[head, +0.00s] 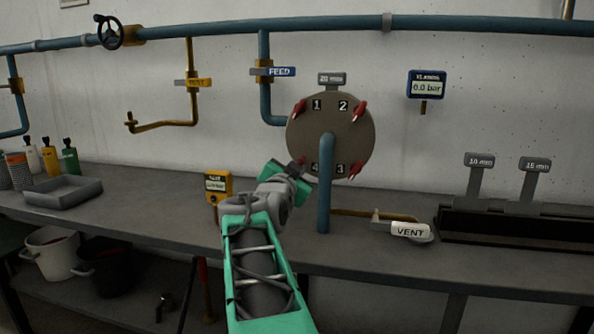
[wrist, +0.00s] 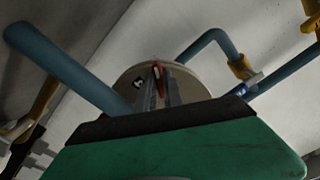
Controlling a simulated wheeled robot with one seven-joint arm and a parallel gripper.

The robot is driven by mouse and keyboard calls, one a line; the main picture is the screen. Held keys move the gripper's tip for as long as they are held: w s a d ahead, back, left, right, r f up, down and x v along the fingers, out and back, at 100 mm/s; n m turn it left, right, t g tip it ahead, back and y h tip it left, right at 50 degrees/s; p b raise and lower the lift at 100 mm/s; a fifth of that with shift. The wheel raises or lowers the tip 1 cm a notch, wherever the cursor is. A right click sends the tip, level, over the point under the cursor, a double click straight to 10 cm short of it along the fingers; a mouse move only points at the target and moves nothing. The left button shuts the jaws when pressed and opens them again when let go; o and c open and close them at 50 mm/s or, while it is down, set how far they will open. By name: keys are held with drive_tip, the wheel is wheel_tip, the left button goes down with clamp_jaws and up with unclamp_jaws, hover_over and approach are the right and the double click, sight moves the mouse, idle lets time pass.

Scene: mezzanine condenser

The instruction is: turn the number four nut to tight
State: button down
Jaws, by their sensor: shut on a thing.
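The round grey-brown plate (head: 322,128) carries the numbers 1 to 4, with a red winged nut beside each. The number four nut (head: 301,161) is at the plate's lower left, mostly hidden by my gripper. My gripper (head: 301,168) reaches up to it from below left. In the wrist view, my gripper (wrist: 158,94) has its two grey fingers close together around a red piece (wrist: 157,67), which is that nut, in front of the plate (wrist: 127,78). How tight the nut is cannot be seen.
A blue pipe (head: 325,195) rises before the plate, right of my gripper. A yellow meter (head: 218,186) stands left on the bench (head: 150,205). A blue display (head: 426,85) reads 0.0 bar. A VENT tag (head: 410,231) and tool rack (head: 510,225) are to the right.

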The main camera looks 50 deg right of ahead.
drive_tip(key=c, duration=1.5)
unclamp_jaws()
drive_tip(key=shift+o, duration=0.2)
drive_tip(key=v, duration=0.7)
drive_tip(key=shift+a+p, duration=0.4)
drive_tip(key=shift+s, duration=0.15)
